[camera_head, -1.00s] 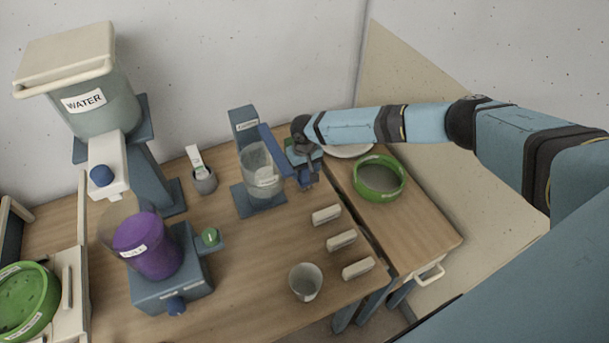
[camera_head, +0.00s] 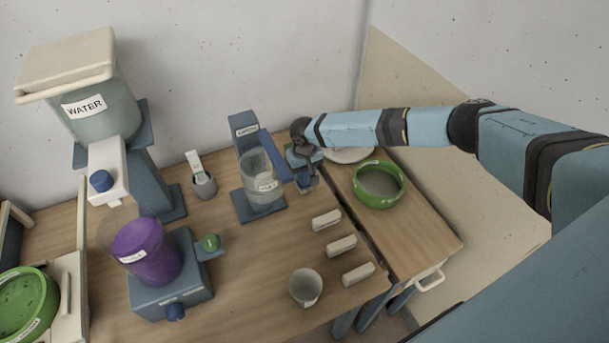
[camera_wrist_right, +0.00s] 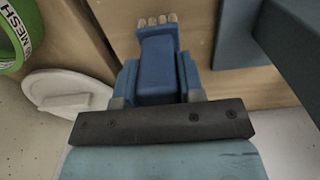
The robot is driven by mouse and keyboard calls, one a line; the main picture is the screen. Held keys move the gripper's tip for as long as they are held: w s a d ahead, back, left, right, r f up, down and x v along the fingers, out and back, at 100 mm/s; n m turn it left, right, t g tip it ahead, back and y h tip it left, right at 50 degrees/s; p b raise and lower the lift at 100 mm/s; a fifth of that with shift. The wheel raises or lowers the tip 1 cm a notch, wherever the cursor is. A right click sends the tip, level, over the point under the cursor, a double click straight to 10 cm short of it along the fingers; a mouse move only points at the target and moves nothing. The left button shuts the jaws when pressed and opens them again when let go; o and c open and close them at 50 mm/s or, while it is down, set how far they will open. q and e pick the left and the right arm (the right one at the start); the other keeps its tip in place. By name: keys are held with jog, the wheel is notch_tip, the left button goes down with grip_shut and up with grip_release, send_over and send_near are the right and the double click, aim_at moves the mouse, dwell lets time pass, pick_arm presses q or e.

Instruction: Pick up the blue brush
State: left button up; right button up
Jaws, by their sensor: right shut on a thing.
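The blue brush (camera_wrist_right: 158,72) is between the fingers of my right gripper (camera_wrist_right: 158,85) in the right wrist view, with pale tufts at its far end. The gripper is shut on it. In the head view my right gripper (camera_head: 306,172) is just right of the clear container on the blue stand, above the table's back right part. There the brush is mostly hidden by the gripper and wrist. My left gripper is not in view.
A blue stand (camera_head: 243,126) with a clear container (camera_head: 262,180) is close left of my right gripper. A green sieve (camera_head: 379,185) and a white round lid (camera_wrist_right: 55,92) lie to the right. Pale blocks (camera_head: 341,245) and a cup (camera_head: 306,287) stand nearer the front.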

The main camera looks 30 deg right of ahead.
notch_tip(320, 180, up, 19)
jog(key=b, duration=0.1)
jog(key=shift+f, duration=0.2)
dwell(0.6)
